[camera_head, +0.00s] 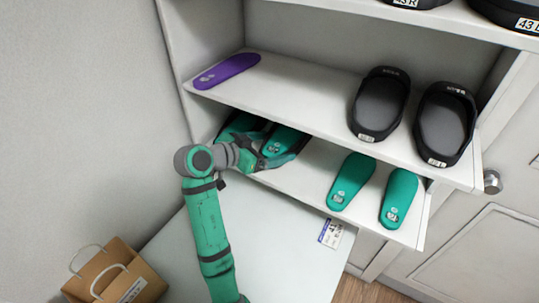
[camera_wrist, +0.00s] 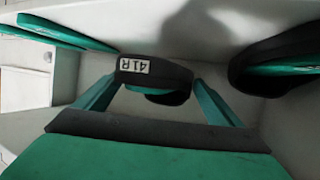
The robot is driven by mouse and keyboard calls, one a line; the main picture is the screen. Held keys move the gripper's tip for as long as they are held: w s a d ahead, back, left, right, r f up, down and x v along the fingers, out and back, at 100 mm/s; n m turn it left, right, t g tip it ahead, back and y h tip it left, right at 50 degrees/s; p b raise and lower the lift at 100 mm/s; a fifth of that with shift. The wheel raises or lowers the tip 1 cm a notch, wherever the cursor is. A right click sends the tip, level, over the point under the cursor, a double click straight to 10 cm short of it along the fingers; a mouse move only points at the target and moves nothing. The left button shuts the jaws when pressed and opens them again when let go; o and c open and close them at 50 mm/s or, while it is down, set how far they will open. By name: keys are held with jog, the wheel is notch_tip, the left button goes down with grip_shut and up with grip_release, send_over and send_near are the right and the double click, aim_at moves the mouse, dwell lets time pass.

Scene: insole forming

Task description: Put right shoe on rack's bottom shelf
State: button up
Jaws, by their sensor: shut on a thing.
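The right shoe is dark with a green insole (camera_head: 283,141), and its heel label reads 41R, upside down in the wrist view (camera_wrist: 152,70). My gripper (camera_head: 283,157) is shut on its heel end, with one green finger on each side. The shoe is at the rack's bottom visible shelf (camera_head: 315,177); I cannot tell whether its sole rests on it. Another dark shoe with a green insole (camera_head: 240,124) is just left of it, partly hidden by my gripper, and shows at the right of the wrist view (camera_wrist: 285,65).
Two green insoles (camera_head: 351,182) (camera_head: 399,198) lie to the right on the same shelf. The shelf above (camera_head: 300,92) holds a purple insole (camera_head: 227,71) and two black shoes (camera_head: 380,104) (camera_head: 445,123). A pale surface (camera_head: 280,240) lies below, with a paper bag (camera_head: 115,273) beside it.

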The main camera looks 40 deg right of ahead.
jog(key=shift+w+a+f, duration=0.1)
jog(key=shift+w+f, duration=0.65)
jog(key=shift+w, duration=0.1)
jog(key=f, duration=0.3)
jog(key=shift+w, duration=0.25)
jog(key=shift+w+a+f, duration=0.1)
jog(key=shift+a+f, duration=0.1)
jog(key=shift+d, duration=0.1)
jog(key=o, duration=1)
jog(key=shift+s+d, duration=0.2)
jog(key=shift+s, duration=0.05)
jog(key=shift+s+d, duration=0.1)
jog(key=shift+d, duration=0.05)
jog(key=v, duration=1.2)
